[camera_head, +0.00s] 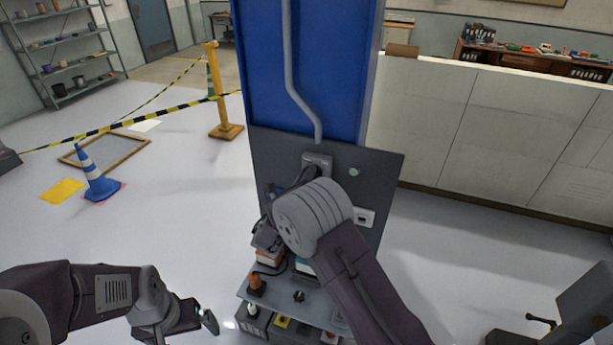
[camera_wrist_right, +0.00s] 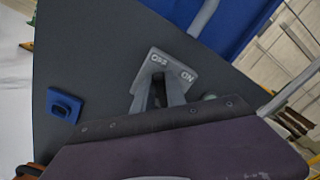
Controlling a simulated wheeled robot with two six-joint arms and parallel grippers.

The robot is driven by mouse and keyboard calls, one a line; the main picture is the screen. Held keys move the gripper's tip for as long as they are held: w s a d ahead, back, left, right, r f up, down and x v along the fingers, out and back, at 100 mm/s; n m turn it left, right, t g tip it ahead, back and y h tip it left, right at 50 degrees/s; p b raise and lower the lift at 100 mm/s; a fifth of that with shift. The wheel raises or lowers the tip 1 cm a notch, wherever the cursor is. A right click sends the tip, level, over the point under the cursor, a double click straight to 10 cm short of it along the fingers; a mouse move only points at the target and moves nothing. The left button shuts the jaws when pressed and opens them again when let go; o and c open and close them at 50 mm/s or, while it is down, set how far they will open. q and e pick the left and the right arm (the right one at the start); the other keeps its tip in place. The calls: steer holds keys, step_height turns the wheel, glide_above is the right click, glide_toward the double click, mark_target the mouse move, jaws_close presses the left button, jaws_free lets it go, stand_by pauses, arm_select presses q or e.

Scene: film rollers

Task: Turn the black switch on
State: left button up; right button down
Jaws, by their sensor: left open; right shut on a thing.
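The black switch (camera_wrist_right: 157,90) is on a grey plate (camera_wrist_right: 172,68) marked OFF on the left and ON on the right in the right wrist view. My right gripper (camera_wrist_right: 158,98) is shut on the switch, with a grey finger on each side of it. The fingers cover much of it, so I cannot tell its exact position. In the head view the switch plate (camera_head: 317,160) shows above my right wrist, which hides most of the right gripper. My left gripper (camera_head: 200,318) is open and empty at the lower left, apart from the panel.
The plate is on a dark upright panel (camera_head: 385,165) before a blue column (camera_head: 320,70). A shelf (camera_head: 270,291) with several small parts is below. A blue fitting (camera_wrist_right: 65,105) and white socket (camera_head: 365,217) are on the panel. A blue cone (camera_head: 95,175) stands left.

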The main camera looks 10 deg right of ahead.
steer(key=m+b, duration=0.5)
steer(key=b, duration=0.3)
steer(key=s+d+m+b, duration=0.1)
steer(key=m+b, duration=0.4)
steer(key=b, duration=0.4)
steer(key=d+m+b, duration=0.1)
steer(key=m+b, duration=0.4)
steer(key=b, duration=0.4)
steer(key=shift+s+f+m, duration=0.15)
steer(key=shift+f+m, duration=0.15)
steer(key=shift+r+m+b, duration=0.15)
steer(key=shift+m+b, duration=0.85)
steer(key=shift+b, duration=0.4)
steer(key=c, duration=1.4)
jaws_free()
steer(key=shift+d, duration=0.1)
steer(key=shift+o, duration=0.2)
steer(key=b+v, duration=0.1)
steer(key=v, duration=0.8)
steer(key=shift+b, duration=0.35)
